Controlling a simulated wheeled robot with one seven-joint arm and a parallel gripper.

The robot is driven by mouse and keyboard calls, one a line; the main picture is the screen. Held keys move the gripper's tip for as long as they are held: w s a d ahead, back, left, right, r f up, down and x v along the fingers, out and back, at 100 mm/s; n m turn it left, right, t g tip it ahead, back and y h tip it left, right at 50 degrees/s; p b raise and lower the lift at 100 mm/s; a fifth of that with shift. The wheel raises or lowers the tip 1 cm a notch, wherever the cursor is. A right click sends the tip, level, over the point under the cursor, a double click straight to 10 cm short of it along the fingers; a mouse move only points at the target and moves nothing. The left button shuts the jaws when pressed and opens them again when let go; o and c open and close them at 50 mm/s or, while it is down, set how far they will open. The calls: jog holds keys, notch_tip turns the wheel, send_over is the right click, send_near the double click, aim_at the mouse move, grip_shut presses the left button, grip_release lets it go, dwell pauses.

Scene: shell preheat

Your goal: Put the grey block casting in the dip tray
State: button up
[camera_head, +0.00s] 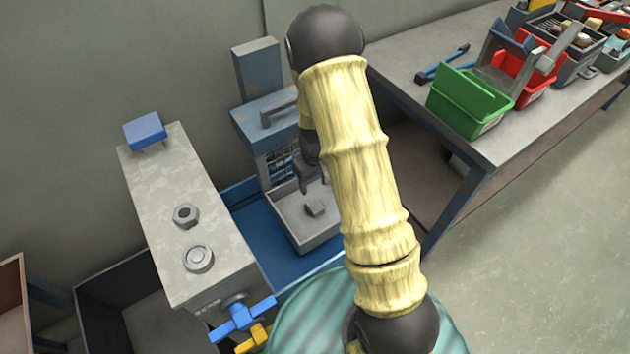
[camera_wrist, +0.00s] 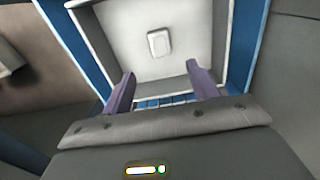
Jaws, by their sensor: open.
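The grey block casting (camera_head: 316,208) lies flat on the floor of the dip tray (camera_head: 296,232), a shallow light-grey tray on a blue base. In the wrist view the block (camera_wrist: 159,43) sits near the middle of the tray floor, apart from the tray walls (camera_wrist: 232,50). My gripper (camera_head: 312,184) is above the tray in the head view, partly hidden by my arm. In the wrist view its two fingers (camera_wrist: 160,82) are spread wide with nothing between them, and the block is beyond their tips.
A grey cabinet (camera_head: 182,215) with a hex nut (camera_head: 186,215), a round disc (camera_head: 199,259) and a blue block (camera_head: 145,131) stands left of the tray. A bench (camera_head: 415,90) with green (camera_head: 468,103) and red bins is at right.

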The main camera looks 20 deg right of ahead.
jog(key=s+r+m+t, duration=0.1)
jog(key=s+r, duration=0.6)
jog(key=r, duration=0.2)
jog(key=s+r+m+t, duration=0.1)
jog(key=s+r+m, duration=0.1)
jog(key=s+r, duration=0.5)
notch_tip(320, 180, up, 3)
jog(key=shift+s+r+m+t, duration=0.1)
jog(key=shift+s+m+t, duration=0.2)
